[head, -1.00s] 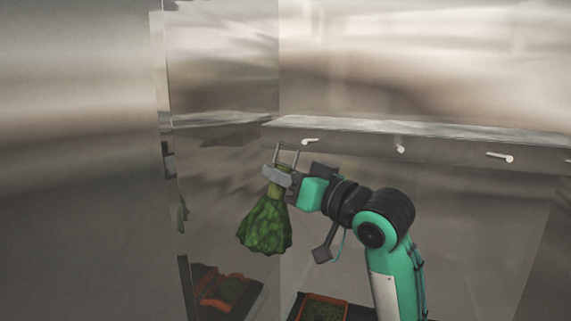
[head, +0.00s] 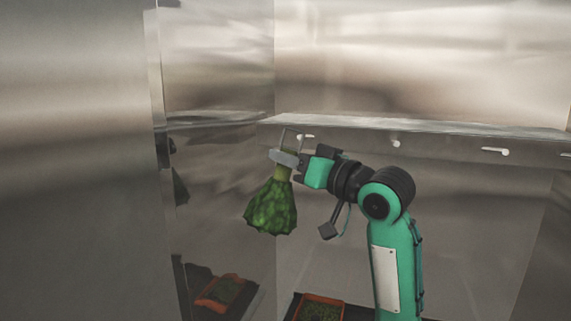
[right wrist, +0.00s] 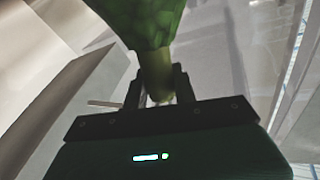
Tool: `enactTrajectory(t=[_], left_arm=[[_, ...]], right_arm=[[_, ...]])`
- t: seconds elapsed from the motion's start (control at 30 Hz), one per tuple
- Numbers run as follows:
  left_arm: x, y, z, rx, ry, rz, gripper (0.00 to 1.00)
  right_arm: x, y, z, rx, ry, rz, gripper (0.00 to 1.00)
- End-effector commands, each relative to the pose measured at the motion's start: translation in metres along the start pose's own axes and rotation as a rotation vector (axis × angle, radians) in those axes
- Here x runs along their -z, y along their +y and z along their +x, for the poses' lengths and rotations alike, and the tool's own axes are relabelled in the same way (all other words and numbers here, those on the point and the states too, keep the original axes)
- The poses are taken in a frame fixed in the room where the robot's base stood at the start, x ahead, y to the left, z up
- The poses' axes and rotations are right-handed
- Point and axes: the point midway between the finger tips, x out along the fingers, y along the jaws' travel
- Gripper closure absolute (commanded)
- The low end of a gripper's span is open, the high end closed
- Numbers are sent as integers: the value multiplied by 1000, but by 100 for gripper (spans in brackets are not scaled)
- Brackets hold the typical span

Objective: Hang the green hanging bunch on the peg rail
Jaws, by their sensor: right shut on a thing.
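The green hanging bunch (head: 270,208) hangs leafy end down from my right gripper (head: 285,159) in the head view. The gripper is shut on its pale stem, and a thin metal loop (head: 291,133) stands up above the grip. The bunch also shows in the right wrist view (right wrist: 145,20), its stem between the fingers (right wrist: 155,85). The peg rail (head: 430,146) runs along the back wall with white pegs; one peg (head: 307,137) is just right of the loop, one (head: 396,143) in the middle, one (head: 495,151) further right. I cannot tell whether the loop touches the near peg. My left gripper is out of view.
A orange-rimmed tray (head: 319,298) of green stuff sits low below the arm. The shiny left wall (head: 215,200) mirrors a similar tray. A shelf ledge (head: 400,125) runs above the rail. The middle and right pegs look bare.

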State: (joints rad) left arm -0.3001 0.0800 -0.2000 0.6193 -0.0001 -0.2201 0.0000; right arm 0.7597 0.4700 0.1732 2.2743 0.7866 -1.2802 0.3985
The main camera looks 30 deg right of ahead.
Motion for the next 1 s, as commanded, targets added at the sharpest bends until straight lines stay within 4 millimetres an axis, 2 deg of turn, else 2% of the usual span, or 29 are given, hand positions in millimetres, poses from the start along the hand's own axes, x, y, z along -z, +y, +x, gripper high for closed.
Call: enactTrajectory(t=[1.0], left_arm=[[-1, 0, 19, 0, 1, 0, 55]], right_arm=[[4, 57, 19, 0, -1, 1, 100]])
